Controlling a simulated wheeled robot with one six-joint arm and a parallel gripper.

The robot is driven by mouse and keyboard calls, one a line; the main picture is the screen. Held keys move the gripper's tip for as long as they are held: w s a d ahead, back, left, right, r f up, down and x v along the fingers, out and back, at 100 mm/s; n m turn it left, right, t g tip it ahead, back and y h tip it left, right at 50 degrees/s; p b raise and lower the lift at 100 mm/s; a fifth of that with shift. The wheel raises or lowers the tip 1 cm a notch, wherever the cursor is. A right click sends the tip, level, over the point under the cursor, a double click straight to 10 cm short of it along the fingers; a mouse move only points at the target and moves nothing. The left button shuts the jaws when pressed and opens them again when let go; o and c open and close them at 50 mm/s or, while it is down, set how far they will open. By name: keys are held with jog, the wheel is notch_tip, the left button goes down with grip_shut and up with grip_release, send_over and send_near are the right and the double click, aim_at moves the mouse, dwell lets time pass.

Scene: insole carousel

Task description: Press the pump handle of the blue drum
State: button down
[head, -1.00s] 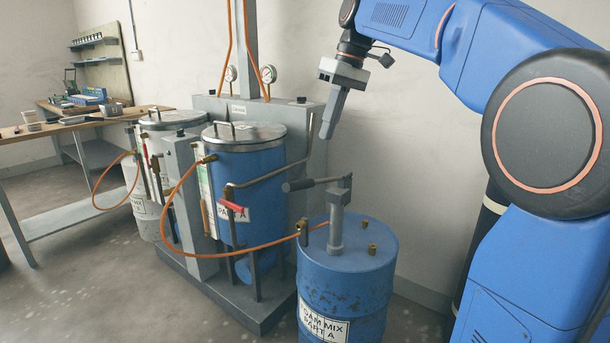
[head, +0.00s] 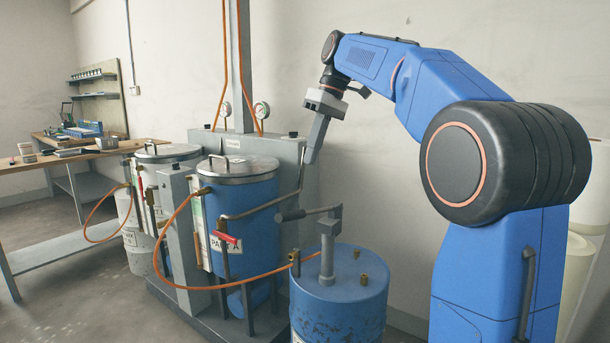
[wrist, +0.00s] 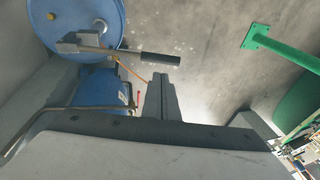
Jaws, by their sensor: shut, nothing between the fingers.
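The blue drum (head: 338,300) stands in the lower middle of the head view, and its top shows at the upper left of the wrist view (wrist: 92,18). A grey hand pump rises from its lid. The pump handle (head: 308,213) points left from the pump head and ends in a dark grip, which also shows in the wrist view (wrist: 160,58). My gripper (head: 310,158) is shut and empty, pointing down above the handle and apart from it. In the wrist view the closed fingers (wrist: 160,78) appear just below the dark grip.
A blue tank (head: 240,210) with a steel lid stands left of the drum on a grey base. A bent pipe (head: 262,206) and an orange hose (head: 200,262) run near the pump. A workbench (head: 80,152) is at the far left. A green post foot (wrist: 256,38) shows in the wrist view.

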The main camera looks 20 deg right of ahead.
aim_at(293, 212)
jog(key=x, duration=1.3)
jog(key=shift+f, duration=0.1)
